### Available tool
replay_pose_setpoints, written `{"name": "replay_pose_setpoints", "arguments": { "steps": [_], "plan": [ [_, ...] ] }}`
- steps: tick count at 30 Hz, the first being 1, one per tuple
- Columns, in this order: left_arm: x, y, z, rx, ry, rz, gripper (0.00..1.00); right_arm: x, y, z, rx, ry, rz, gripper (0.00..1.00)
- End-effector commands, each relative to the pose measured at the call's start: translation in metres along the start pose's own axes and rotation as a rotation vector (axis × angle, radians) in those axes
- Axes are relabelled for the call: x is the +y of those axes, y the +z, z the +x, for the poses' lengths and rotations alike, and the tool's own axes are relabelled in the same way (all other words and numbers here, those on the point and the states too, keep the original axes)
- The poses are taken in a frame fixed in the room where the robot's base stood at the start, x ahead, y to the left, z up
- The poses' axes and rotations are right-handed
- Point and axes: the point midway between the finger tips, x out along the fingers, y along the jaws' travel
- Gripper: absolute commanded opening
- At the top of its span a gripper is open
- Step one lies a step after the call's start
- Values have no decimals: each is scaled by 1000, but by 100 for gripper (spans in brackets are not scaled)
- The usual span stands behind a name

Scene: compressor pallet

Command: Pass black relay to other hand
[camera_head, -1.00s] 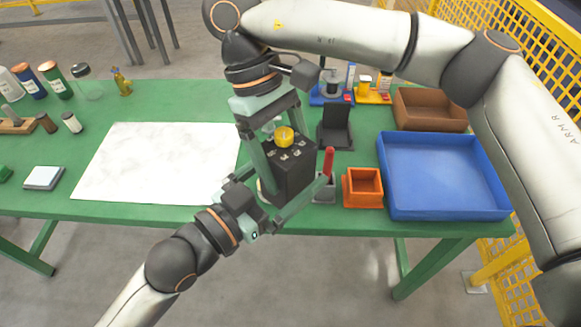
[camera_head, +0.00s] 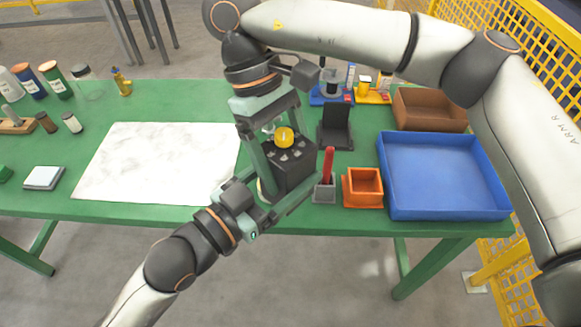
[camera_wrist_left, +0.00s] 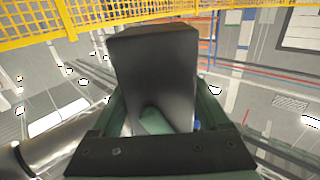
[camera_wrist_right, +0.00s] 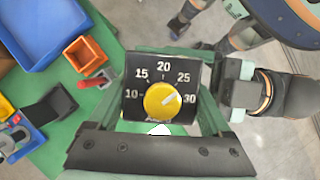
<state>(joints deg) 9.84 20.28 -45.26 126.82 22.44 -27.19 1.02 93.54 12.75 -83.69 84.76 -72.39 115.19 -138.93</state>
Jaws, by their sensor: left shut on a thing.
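The black relay (camera_head: 288,172) is a dark box with a yellow knob (camera_head: 284,137) on its face. It is held in the air in front of the table's near edge. My right gripper (camera_head: 284,158) reaches down from above with its fingers along both sides. The right wrist view shows the relay's numbered dial face (camera_wrist_right: 135,108) between those fingers. My left gripper (camera_head: 280,190) comes from the lower left and is shut on the relay's lower part. In the left wrist view the relay's plain dark underside (camera_wrist_left: 155,60) fills the space between the fingers.
A green table (camera_head: 345,215) lies behind, with a white sheet (camera_head: 150,165) at left. An orange bin (camera_head: 362,200), a small grey holder with a red stick (camera_head: 327,170), a blue tray (camera_head: 450,205) and a brown bin (camera_head: 430,115) stand at right.

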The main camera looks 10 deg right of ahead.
Motion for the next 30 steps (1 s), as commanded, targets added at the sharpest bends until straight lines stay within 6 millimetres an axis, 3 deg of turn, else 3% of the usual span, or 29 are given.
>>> {"name": "replay_pose_setpoints", "arguments": {
  "steps": [5, 16, 30],
  "plan": [
    [5, -2, 0, 7, 10, -5, 0, 1, -1, -1, 8, 2, 1, 100],
    [2, -2, 0, 5, 6, -2, 0, 1, -1, -10, 5, 4, 2, 100],
    [2, -2, 0, 5, 4, -2, 0, 1, -1, -92, 8, 6, 4, 100]
  ]
}}
